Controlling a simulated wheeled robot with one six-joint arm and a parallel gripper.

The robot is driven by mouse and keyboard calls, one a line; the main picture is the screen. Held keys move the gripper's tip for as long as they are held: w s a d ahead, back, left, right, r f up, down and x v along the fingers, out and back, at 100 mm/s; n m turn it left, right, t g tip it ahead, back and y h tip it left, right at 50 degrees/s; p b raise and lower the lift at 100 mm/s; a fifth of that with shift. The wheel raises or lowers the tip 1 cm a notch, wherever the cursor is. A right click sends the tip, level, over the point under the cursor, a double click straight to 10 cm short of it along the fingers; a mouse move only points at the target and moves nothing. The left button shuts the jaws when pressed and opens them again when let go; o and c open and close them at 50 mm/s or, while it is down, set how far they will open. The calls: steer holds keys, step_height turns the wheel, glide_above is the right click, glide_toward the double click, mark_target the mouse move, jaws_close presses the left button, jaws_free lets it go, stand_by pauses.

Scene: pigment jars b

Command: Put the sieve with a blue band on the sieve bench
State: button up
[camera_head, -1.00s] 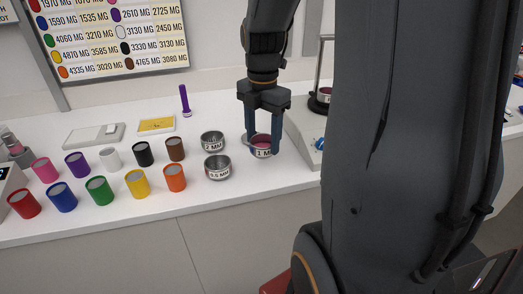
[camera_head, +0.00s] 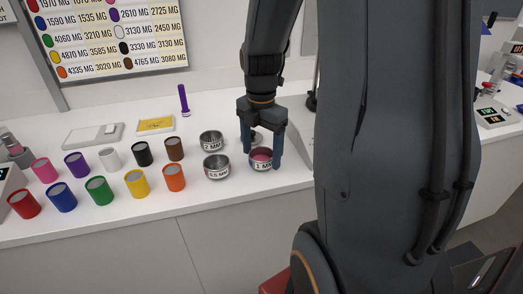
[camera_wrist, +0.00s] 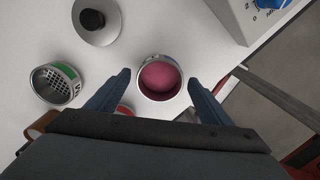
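A round metal sieve marked 1 MM (camera_head: 261,160), with pink inside, stands on the white counter (camera_head: 225,193). It also shows in the wrist view (camera_wrist: 142,90), between my fingers. My gripper (camera_head: 262,160) is open, with one finger on each side of this sieve and visible gaps in the wrist view (camera_wrist: 160,80). Sieves marked 2 MM (camera_head: 211,142) and 0.5 MM (camera_head: 216,168) stand to its left. A mesh sieve with a green band (camera_wrist: 60,84) is at left in the wrist view. I cannot tell which surface is the sieve bench.
A grey disc with a black knob (camera_wrist: 95,28) lies behind the 1 MM sieve. A white device with a blue knob (camera_wrist: 245,18) stands to the right. Several coloured jars (camera_head: 98,190) stand at left. Bare counter lies in front of the sieves.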

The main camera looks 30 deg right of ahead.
step_height(320, 180, up, 12)
steer(key=b, duration=0.1)
steer(key=shift+r, duration=0.15)
stand_by(0.5)
stand_by(0.4)
